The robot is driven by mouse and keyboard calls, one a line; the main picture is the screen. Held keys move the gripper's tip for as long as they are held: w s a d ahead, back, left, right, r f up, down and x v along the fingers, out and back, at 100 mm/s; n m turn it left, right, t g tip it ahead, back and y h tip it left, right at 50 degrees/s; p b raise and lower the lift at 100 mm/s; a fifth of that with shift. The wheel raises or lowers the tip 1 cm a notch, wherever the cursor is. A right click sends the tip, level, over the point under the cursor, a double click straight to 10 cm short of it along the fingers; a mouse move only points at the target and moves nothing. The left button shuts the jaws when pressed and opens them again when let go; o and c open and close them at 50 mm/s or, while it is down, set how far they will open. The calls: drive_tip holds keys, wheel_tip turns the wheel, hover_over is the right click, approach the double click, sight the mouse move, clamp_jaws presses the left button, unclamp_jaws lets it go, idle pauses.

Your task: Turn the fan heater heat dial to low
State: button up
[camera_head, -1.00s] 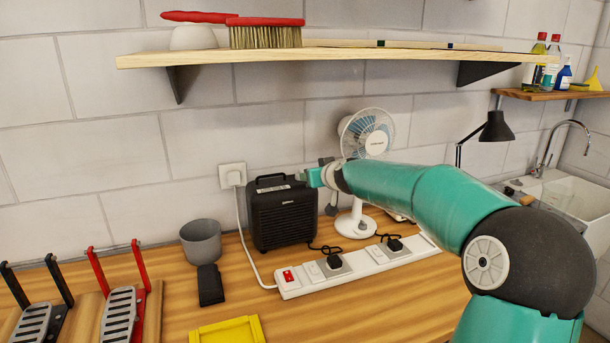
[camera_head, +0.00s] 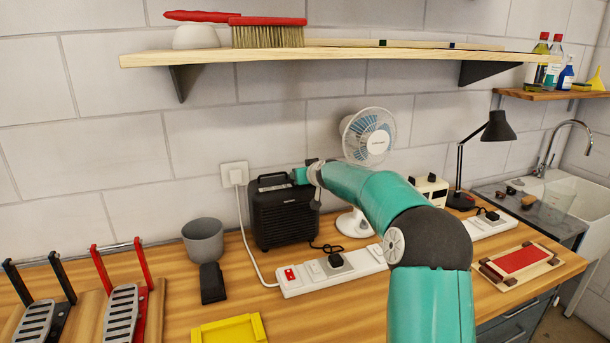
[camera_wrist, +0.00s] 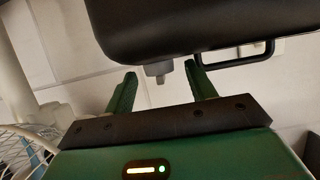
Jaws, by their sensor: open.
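The black fan heater (camera_head: 284,213) stands on the bench against the tiled wall. My gripper (camera_head: 303,176) is at its upper right edge in the head view. In the wrist view the heater (camera_wrist: 190,25) fills the top, its handle (camera_wrist: 238,56) to the right. A small grey dial (camera_wrist: 158,71) juts from the heater. The green fingers of my gripper (camera_wrist: 161,78) are open, one on each side of the dial in the picture, with gaps showing. I cannot tell how far they reach along it. The dial is hidden in the head view, and its setting is unreadable.
A white desk fan (camera_head: 366,139) stands just right of the heater, behind my arm. A power strip (camera_head: 335,272) lies in front, a grey cup (camera_head: 203,240) to the left. A wooden shelf (camera_head: 340,58) hangs above.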

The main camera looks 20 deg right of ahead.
drive_tip(key=shift+c, duration=0.5)
drive_tip(key=c, duration=0.9)
